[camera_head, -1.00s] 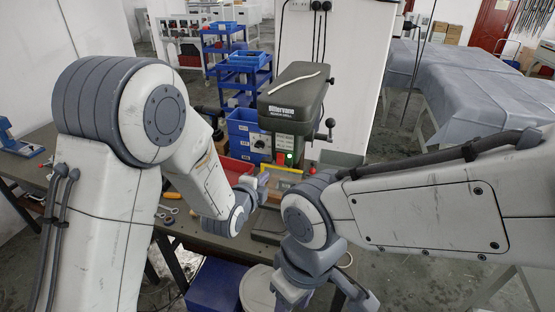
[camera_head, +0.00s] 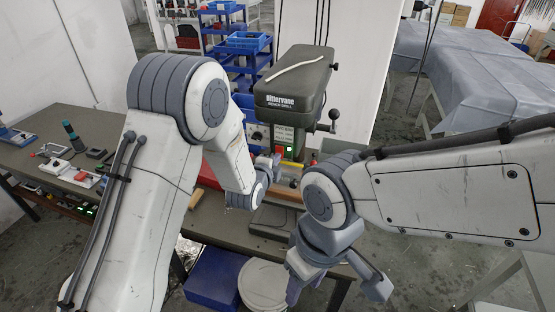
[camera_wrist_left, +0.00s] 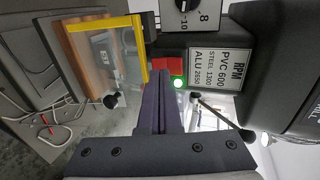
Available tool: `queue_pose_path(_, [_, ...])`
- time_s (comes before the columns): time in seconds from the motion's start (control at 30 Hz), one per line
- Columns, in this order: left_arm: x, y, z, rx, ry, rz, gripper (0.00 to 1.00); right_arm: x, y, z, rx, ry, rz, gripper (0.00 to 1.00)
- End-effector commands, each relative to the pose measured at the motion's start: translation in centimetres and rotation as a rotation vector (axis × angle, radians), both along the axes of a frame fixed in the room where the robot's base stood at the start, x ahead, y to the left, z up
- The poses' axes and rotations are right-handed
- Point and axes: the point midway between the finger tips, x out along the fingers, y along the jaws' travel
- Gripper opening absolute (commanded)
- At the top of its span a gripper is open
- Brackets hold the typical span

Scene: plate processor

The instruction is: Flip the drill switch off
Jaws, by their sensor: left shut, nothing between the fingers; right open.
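The green drill press (camera_head: 290,98) stands on the bench; its dark body also fills the right of the left wrist view (camera_wrist_left: 270,40). Its red switch (camera_wrist_left: 168,66) sits beside a lit green lamp (camera_wrist_left: 179,84); the lamp also glows in the head view (camera_head: 291,177). My left gripper (camera_wrist_left: 153,72) is shut and empty, its fingertips right by the red switch. I cannot tell whether they touch it. In the head view the left gripper (camera_head: 272,166) is at the drill's front. My right gripper (camera_head: 336,287) is open and empty, low in front of the bench.
A yellow-framed clear guard (camera_wrist_left: 105,55) is beside the switch. A speed dial (camera_wrist_left: 185,8), a label plate (camera_wrist_left: 222,68) and a lever with a black knob (camera_wrist_left: 245,135) are close by. The bench's left part (camera_head: 60,125) holds tools. A blue bin (camera_head: 215,280) and white bucket (camera_head: 263,285) stand below.

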Motion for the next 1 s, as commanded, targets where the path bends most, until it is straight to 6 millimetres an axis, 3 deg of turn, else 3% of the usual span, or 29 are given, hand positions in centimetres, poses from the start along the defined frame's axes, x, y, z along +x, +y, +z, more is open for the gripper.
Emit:
queue_pose_path(0.57, [0.5,0.5,-0.6,-0.001,-0.004,0.012,0.0,0.0,0.0,-0.3,0.0,0.0,0.0,0.5])
queue_pose_path(1.0, [1.3,0.0,-2.1,-0.049,-0.15,0.008,0.0,0.0,0.0,-7.6,0.0,0.001,-0.008,0.5])
